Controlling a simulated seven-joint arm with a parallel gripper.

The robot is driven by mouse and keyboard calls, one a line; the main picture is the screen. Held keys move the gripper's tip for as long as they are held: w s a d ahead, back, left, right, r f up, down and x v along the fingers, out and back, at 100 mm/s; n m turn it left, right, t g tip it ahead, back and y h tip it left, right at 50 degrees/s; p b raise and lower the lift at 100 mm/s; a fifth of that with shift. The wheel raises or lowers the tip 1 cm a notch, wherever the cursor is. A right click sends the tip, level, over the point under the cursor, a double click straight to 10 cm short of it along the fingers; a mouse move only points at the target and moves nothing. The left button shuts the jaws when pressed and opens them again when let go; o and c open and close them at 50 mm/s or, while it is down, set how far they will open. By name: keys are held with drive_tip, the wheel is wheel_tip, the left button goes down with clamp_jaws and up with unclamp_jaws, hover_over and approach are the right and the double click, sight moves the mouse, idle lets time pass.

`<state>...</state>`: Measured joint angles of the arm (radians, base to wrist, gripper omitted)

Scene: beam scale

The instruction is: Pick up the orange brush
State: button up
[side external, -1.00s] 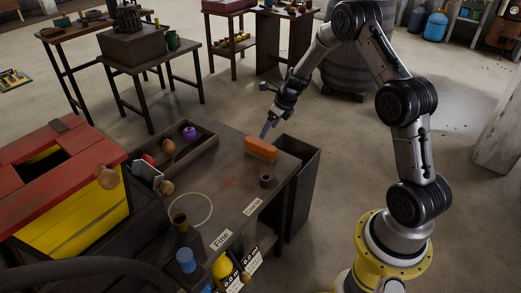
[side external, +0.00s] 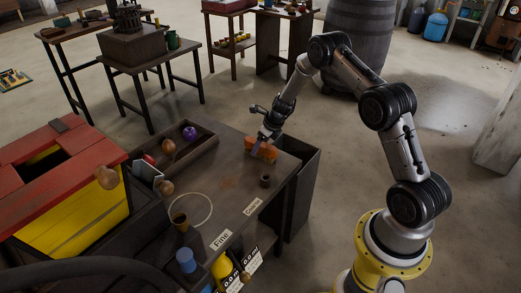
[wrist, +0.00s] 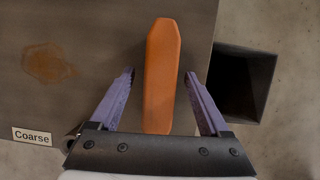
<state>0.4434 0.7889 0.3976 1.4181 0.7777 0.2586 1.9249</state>
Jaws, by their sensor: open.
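The orange brush (side external: 262,149) lies on the dark table near its far right edge. In the wrist view the brush (wrist: 161,75) is a long orange block running up the picture between my gripper's two purple fingers. My gripper (wrist: 164,85) is open, with a gap on each side of the brush. In the side external view my gripper (side external: 264,142) is down at the brush and partly covers it. Whether the fingertips reach down beside the brush or stay above it is hard to tell.
A dark open bin (side external: 302,190) stands against the table's right side. A small dark cup (side external: 265,180) sits near the brush. A wooden tray (side external: 205,152) with several round items lies to the left. Labels "Coarse" (wrist: 32,136) and "Fine" (side external: 221,240) mark the table edge.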

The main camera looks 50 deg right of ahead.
drive_tip(key=shift+f, duration=0.25)
idle(0.5)
drive_tip(key=shift+c, duration=0.2)
clamp_jaws()
